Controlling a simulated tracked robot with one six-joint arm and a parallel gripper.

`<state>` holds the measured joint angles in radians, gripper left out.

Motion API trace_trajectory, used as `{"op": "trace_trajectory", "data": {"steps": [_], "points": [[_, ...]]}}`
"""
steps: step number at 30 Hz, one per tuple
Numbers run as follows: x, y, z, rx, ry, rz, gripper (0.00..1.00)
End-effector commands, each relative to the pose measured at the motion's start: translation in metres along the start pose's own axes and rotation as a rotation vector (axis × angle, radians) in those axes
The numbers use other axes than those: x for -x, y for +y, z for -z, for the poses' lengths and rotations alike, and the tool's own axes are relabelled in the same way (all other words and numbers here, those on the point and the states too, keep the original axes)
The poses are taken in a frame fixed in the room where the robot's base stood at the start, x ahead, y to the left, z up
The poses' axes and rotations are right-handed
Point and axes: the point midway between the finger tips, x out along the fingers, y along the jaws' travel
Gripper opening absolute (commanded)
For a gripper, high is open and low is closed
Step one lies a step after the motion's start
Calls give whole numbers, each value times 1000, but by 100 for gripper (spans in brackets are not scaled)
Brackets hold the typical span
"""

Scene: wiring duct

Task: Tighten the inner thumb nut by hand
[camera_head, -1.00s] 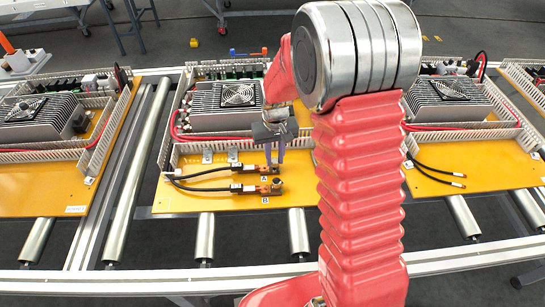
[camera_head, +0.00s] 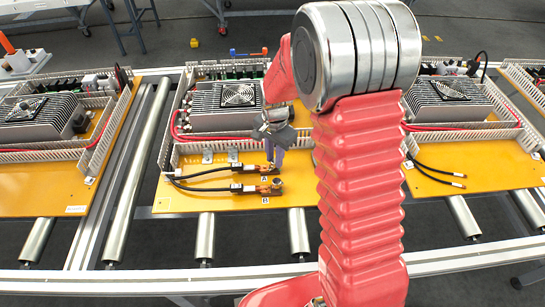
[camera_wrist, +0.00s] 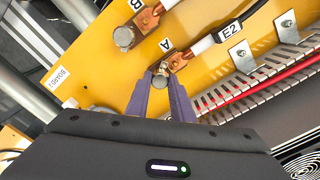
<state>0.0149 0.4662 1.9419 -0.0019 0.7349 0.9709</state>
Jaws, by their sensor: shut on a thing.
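My gripper (camera_head: 274,162) points down at the inner terminal marked A on the yellow board. In the wrist view its two purple fingers (camera_wrist: 161,76) are shut on the inner thumb nut (camera_wrist: 161,81), a small metal piece between the tips. The copper lug A (camera_wrist: 180,58) lies right beside the tips, at the end of a black cable. The outer terminal B has its own copper lug (camera_wrist: 149,18) and a round metal nut (camera_wrist: 124,37), apart from my fingers. In the head view the fingers partly hide the inner nut, and lug B (camera_head: 275,188) shows nearer the camera.
The yellow board (camera_head: 220,202) sits on a roller conveyor. A slotted wiring duct (camera_head: 215,146) and a finned heatsink with a fan (camera_head: 238,95) stand behind the terminals. Two metal brackets (camera_wrist: 243,56) are close by. Similar boards lie left and right.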

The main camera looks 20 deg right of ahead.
Motion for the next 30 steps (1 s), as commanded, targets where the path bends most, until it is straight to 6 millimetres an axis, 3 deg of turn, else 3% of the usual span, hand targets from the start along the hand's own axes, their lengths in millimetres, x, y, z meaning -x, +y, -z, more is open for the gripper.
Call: {"op": "trace_trajectory", "data": {"steps": [30], "points": [[3, -8, 1, -915, -1, 16, 0]]}}
